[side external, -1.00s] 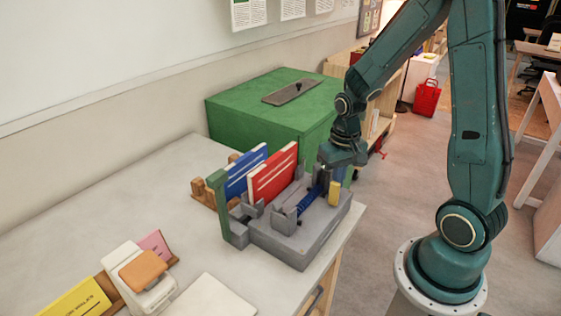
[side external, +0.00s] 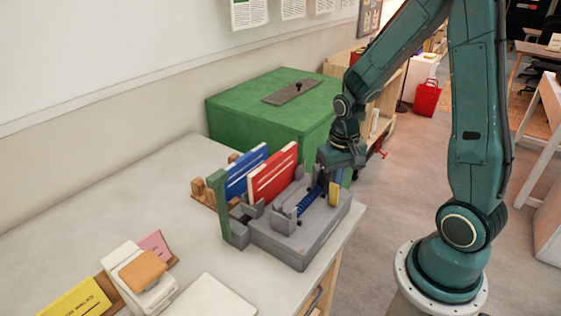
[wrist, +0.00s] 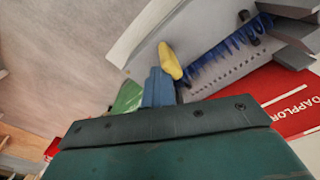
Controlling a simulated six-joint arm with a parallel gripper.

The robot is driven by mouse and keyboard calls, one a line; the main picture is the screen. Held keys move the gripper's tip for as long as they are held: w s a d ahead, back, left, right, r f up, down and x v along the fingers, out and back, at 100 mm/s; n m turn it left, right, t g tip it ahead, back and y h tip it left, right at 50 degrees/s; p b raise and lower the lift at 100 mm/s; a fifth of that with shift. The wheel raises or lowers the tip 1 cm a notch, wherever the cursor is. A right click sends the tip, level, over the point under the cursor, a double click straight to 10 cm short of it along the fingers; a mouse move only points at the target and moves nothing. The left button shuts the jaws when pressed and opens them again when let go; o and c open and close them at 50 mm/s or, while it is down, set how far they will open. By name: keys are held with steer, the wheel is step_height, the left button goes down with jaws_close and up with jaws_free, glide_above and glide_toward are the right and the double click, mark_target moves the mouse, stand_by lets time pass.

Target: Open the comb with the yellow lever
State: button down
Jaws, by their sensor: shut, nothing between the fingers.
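The grey binding machine (side external: 300,240) sits at the table's near right edge. The blue comb (side external: 310,199) lies along it and shows closer in the wrist view (wrist: 222,55). The yellow lever (side external: 333,194) stands at the comb's right end; in the wrist view the lever (wrist: 170,60) is at top centre. My gripper (side external: 337,178) is shut and empty, its fingers low beside the lever. In the wrist view the blue-grey fingertips (wrist: 158,75) are right beside the lever's side; I cannot tell whether they touch it.
A red book (side external: 272,175) and a blue book (side external: 245,172) stand behind the machine. A green box (side external: 250,115) is close behind my gripper. An orange-topped white device (side external: 140,275) stands at the front left.

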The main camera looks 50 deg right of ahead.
steer(key=shift+s+a+f+g, duration=0.3)
steer(key=shift+s+a+f, duration=0.1)
steer(key=shift+a, duration=0.5)
steer(key=shift+d, duration=0.25)
steer(key=shift+d+r, duration=0.1)
steer(key=shift+d, duration=0.55)
step_height(320, 180, up, 10)
stand_by(1.0)
steer(key=s+a+r+n+t, duration=0.5)
steer(key=s+a+r+n, duration=0.1)
steer(key=s+a+r, duration=0.3)
steer(key=shift+s+a+r+t, duration=0.2)
steer(key=shift+a+r+t, duration=0.2)
steer(key=shift+a+r, duration=0.35)
